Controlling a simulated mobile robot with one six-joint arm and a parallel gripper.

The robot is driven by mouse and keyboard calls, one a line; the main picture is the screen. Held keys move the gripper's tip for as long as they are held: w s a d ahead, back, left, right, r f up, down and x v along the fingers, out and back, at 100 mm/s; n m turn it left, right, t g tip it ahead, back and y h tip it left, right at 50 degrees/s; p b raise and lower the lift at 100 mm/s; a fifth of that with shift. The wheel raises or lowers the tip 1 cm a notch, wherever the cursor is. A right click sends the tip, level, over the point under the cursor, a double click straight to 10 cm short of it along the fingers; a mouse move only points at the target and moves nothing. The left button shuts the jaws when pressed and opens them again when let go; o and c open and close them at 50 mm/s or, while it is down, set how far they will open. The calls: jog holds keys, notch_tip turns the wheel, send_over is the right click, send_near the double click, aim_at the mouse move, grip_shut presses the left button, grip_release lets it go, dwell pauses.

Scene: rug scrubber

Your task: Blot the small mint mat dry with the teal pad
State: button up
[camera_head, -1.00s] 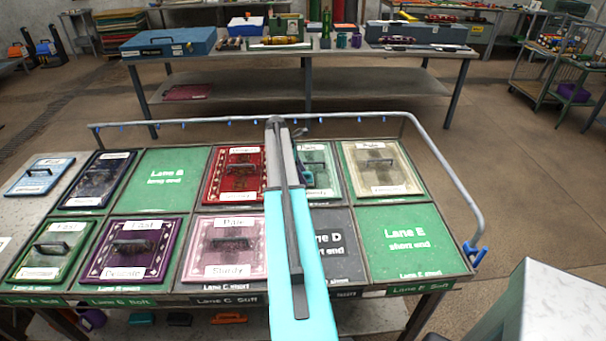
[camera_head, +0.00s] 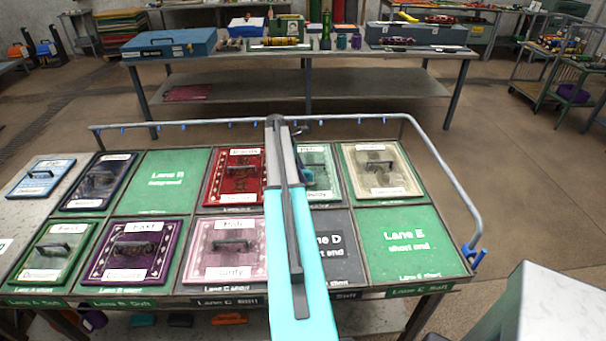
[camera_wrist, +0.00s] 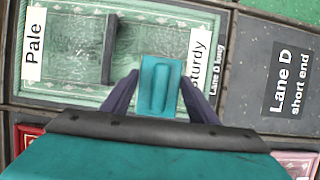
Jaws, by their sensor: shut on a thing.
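The small mint mat (camera_head: 318,172) lies in the Lane D long-end cell, partly hidden behind my arm in the head view. In the wrist view the mint mat (camera_wrist: 75,60) shows a dark handle and labels "Pale" and "Sturdy". The teal pad (camera_wrist: 160,86) is between the fingers of my gripper (camera_wrist: 161,92), which is shut on it. The pad overlaps the mat's edge near the "Sturdy" label in the wrist view. I cannot tell whether it touches the mat. In the head view my arm hides the gripper and pad.
A red mat (camera_head: 233,177) lies left of the mint mat and a cream mat (camera_head: 380,170) right of it. The Lane D short-end cell (camera_head: 340,250) and Lane E short-end cell (camera_head: 412,240) are bare. A grey rail (camera_head: 445,170) edges the table's back and right side.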

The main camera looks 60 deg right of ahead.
jog(key=shift+r+p, duration=0.5)
jog(key=shift+r, duration=0.8)
jog(key=shift+w+a, duration=0.3)
jog(key=shift+w, duration=0.05)
jog(key=w+a+r+n+b, duration=0.1)
jog(key=w+a, duration=0.5)
jog(key=a, duration=0.5)
jog(key=w+a+r+b, duration=0.2)
jog(key=w+a, duration=0.4)
jog(key=a, duration=0.4)
jog(key=w+a+r+n+b, duration=0.1)
jog(key=w+a, duration=0.5)
jog(key=a, duration=0.5)
jog(key=a+r+b, duration=0.1)
jog(key=a+b, duration=0.1)
jog(key=a, duration=1.6)
jog(key=a+r+n+t+h+b, duration=0.1)
jog(key=a+r+b, duration=0.1)
jog(key=a, duration=1.6)
jog(key=shift+s+r+n+b, duration=0.15)
jog(key=shift+s+n+b, duration=0.15)
jog(key=shift+s+b, duration=0.05)
